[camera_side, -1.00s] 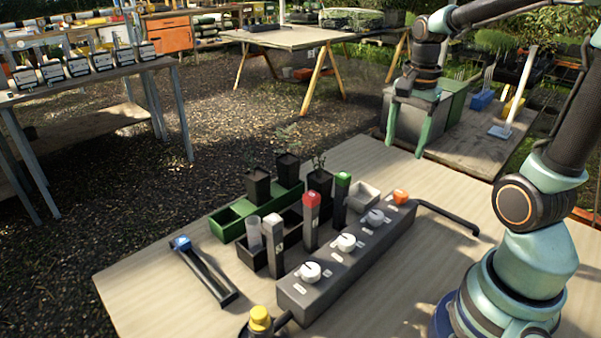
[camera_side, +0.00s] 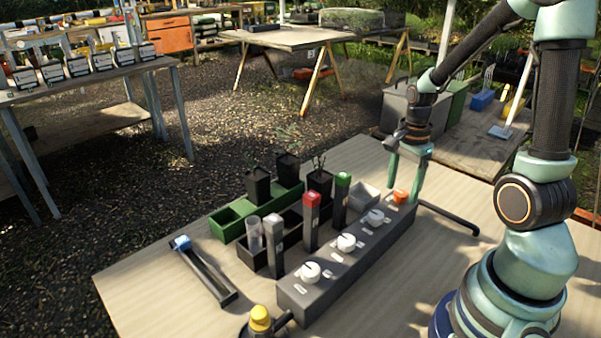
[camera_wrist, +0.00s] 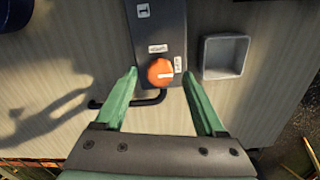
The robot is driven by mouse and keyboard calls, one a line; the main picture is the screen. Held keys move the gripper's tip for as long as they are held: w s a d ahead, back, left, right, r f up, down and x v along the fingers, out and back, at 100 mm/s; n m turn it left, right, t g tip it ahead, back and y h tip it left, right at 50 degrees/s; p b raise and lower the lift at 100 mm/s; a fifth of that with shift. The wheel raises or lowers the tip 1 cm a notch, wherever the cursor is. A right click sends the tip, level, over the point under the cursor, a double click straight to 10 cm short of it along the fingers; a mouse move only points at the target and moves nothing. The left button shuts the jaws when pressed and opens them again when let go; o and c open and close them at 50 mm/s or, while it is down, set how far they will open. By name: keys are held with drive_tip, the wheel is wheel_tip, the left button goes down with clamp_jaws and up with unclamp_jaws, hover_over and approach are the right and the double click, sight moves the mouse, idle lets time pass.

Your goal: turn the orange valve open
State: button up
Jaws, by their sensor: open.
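The orange valve (camera_side: 401,196) is a knob on top of the far end of a long grey control box (camera_side: 352,265). In the wrist view the orange valve (camera_wrist: 160,72) carries a white pointer mark, aimed to the right. Small white labels lie above it and to its right. My gripper (camera_side: 403,188) is open, with its green fingers pointing down at the far end of the box. In the wrist view my gripper's fingertips (camera_wrist: 160,76) stand on either side of the valve, apart from it. Whether the tips reach down to the knob's height I cannot tell.
Three white knobs, one of them nearest the front (camera_side: 310,271), line the same box. A black pipe (camera_side: 448,217) leaves its far end. A small pale tray (camera_wrist: 225,56) sits right of the valve. Red-topped (camera_side: 311,220) and green-topped posts stand beside the box.

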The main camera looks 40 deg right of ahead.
drive_tip(key=shift+f, duration=0.35)
clamp_jaws()
